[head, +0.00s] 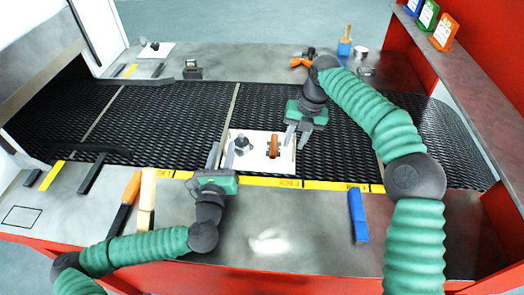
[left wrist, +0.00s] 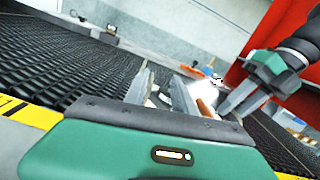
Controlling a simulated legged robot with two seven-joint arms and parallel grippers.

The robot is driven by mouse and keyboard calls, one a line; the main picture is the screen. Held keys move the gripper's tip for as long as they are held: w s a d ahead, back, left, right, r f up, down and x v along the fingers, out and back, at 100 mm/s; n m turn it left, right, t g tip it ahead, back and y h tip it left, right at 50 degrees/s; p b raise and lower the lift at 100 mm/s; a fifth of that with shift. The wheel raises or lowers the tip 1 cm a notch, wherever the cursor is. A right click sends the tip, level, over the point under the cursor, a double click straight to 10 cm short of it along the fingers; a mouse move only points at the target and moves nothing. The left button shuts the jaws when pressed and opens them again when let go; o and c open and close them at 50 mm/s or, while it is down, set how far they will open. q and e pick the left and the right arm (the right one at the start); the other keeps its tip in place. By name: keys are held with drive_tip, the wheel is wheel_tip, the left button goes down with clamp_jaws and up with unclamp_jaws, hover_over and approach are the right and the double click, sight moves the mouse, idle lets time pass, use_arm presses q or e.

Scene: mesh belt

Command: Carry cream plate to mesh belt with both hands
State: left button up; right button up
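The cream plate (head: 258,168) lies flat over the dark mesh belt (head: 180,125), near its front edge. It carries a dark grey part (head: 242,143) and an orange-brown part (head: 273,146). My left gripper (head: 221,156) is at the plate's left edge, its fingers apart, one outside the edge and one over it. My right gripper (head: 297,138) comes down at the right edge with its fingers apart. In the left wrist view, my left fingers (left wrist: 163,95) stand apart, with the plate partly hidden behind them. I cannot tell whether either gripper touches the plate or whether it rests on the belt.
A yellow marked strip (head: 320,185) runs along the belt's front edge. On the grey front ledge lie a blue block (head: 358,214), a cream block (head: 147,190) and an orange-handled tool (head: 131,188). An orange tool (head: 300,62) and a blue brush (head: 345,45) stand behind.

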use_arm(q)
drive_tip(key=shift+s+f, duration=0.55)
drive_tip(key=shift+s, duration=0.05)
use_arm(e)
drive_tip(key=shift+w+f, duration=0.1)
drive_tip(key=shift+f, duration=0.25)
use_arm(q)
drive_tip(key=shift+s, duration=0.15)
use_arm(e)
drive_tip(key=shift+w+f, duration=0.1)
drive_tip(key=shift+w, duration=0.1)
drive_tip(key=shift+w+d, duration=0.1)
use_arm(q)
drive_tip(key=shift+s+a+r, duration=0.1)
drive_tip(key=shift+s, duration=0.1)
use_arm(e)
drive_tip(key=v, duration=0.8)
drive_tip(key=shift+s+d, duration=0.3)
use_arm(q)
drive_tip(key=shift+r, duration=0.1)
